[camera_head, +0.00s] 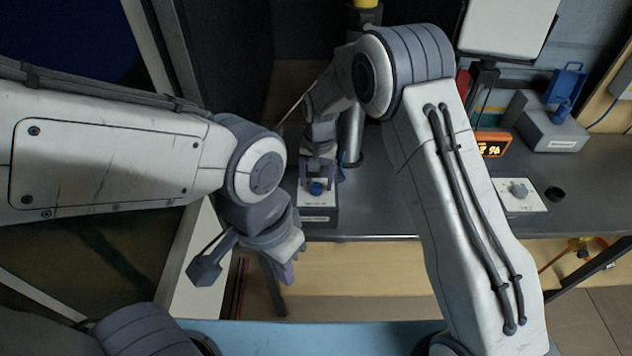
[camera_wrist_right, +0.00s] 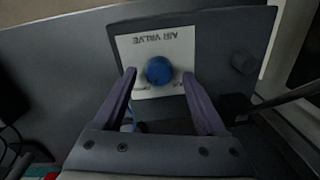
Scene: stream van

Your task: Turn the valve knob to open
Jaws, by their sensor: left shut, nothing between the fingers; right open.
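The valve knob (camera_wrist_right: 159,70) is blue and round, on a white plate (camera_wrist_right: 178,42) marked "AIR VALVE" that reads upside down in the right wrist view. In the head view the knob (camera_head: 316,188) sits on a dark box at the counter's front left. My right gripper (camera_wrist_right: 160,76) is open, with one fingertip on each side of the knob; small gaps show, and contact is not visible. It also shows in the head view (camera_head: 317,178), just above the knob. My left gripper (camera_head: 290,272) hangs shut and empty in front of the counter, lower left of the box.
A second white plate with a grey knob (camera_head: 519,190) lies on the counter at right. A metal post (camera_head: 351,140) stands close behind the valve box.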

